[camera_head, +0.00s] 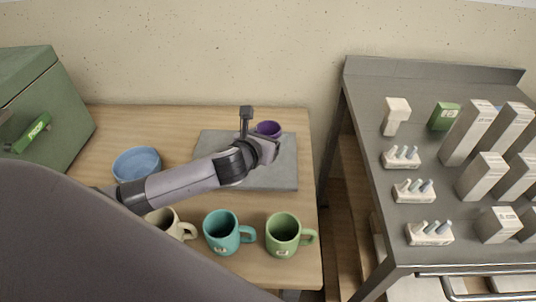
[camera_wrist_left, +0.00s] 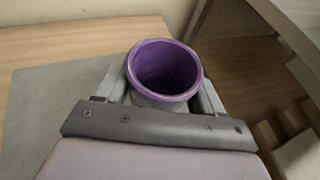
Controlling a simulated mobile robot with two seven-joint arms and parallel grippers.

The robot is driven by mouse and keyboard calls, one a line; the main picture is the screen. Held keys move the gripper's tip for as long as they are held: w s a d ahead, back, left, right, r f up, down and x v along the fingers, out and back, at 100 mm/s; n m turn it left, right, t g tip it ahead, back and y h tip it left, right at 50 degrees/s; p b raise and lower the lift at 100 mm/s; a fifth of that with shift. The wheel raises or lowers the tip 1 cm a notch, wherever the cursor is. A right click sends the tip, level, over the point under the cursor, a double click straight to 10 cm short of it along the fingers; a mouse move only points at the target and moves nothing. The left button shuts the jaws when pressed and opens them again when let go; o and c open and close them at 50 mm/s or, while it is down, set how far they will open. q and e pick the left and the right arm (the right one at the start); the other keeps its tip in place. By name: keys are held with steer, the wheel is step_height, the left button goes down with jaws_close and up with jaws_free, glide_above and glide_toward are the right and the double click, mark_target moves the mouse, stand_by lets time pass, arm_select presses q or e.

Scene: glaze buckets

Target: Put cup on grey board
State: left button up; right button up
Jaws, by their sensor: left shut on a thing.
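A purple cup (camera_head: 268,129) is held in my left gripper (camera_head: 262,143) over the back right part of the grey board. In the left wrist view the cup (camera_wrist_left: 165,72) stands upright between the two fingers, its mouth open to the camera. My left gripper (camera_wrist_left: 162,92) is shut on it. The grey board (camera_head: 280,175) lies flat on the wooden table, and it also shows in the left wrist view (camera_wrist_left: 45,115). The cup's base is hidden, so I cannot tell if it touches the board. My right gripper is not in view.
A beige mug (camera_head: 165,224), a teal mug (camera_head: 221,232) and a green mug (camera_head: 283,234) stand along the table's front. A blue bowl (camera_head: 137,163) is left of the board. A green box (camera_head: 40,110) stands far left. A grey metal bench (camera_head: 370,120) with boxes is right, beyond a gap.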

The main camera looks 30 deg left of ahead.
arm_select(q)
steer(key=shift+f+b, duration=0.55)
steer(key=shift+f, duration=2.15)
steer(key=shift+f, duration=0.15)
steer(key=o, duration=1.2)
steer(key=shift+c, duration=0.2)
steer(key=shift+s+r, duration=0.35)
steer(key=shift+s, duration=0.1)
steer(key=p+v, duration=0.1)
steer(key=v, duration=1)
